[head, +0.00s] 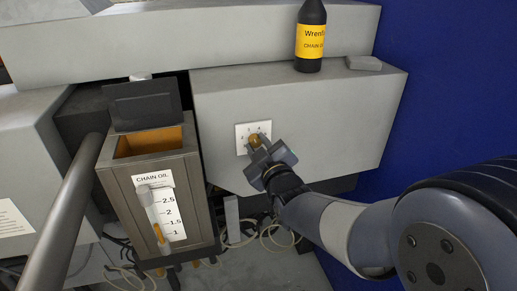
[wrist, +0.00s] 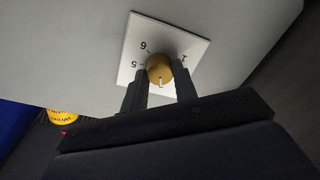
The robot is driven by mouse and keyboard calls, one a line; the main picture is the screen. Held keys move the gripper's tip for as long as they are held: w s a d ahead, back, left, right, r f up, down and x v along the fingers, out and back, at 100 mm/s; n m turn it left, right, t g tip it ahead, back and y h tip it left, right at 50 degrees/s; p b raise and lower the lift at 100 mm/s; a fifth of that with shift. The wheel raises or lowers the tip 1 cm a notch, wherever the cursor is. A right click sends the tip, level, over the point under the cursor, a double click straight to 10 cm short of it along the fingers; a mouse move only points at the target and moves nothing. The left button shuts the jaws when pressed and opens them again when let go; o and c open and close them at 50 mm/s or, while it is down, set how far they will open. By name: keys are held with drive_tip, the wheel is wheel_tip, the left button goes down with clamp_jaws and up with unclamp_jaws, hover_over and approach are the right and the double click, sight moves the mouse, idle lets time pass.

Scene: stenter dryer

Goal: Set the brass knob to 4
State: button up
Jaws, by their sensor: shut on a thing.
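The brass knob (head: 254,140) sits on a white square dial plate (head: 240,131) on the front of the grey housing. My gripper (head: 259,145) reaches it from the lower right and is shut on it. In the wrist view the knob (wrist: 160,67) is between the two dark fingers of my gripper (wrist: 160,80). The plate (wrist: 128,47) appears upside down there, with 6, 5 and 1 readable. The knob's pale pointer line faces the bottom of that picture, between the fingers. The fingers hide the other numbers there, so I cannot read the setting.
An open chain oil tank (head: 150,195) with a scale stands left of the dial. A black oil bottle (head: 309,45) and a small grey block (head: 364,63) are on the housing's top. A metal rail (head: 68,215) is at lower left; cables lie below.

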drive_tip(key=m+b, duration=0.2)
drive_tip(key=b, duration=0.1)
drive_tip(key=shift+f, duration=0.3)
drive_tip(key=m+b, duration=0.2)
drive_tip(key=b, duration=0.1)
drive_tip(key=shift+m, duration=0.3)
drive_tip(key=m+b, duration=0.4)
drive_tip(key=shift+r+m+t, duration=0.2)
drive_tip(key=shift+m+t, duration=0.1)
drive_tip(key=o, duration=1)
drive_tip(key=shift+c, duration=0.2)
drive_tip(key=b+v, duration=0.1)
drive_tip(key=v, duration=0.9)
drive_tip(key=shift+s, duration=0.4)
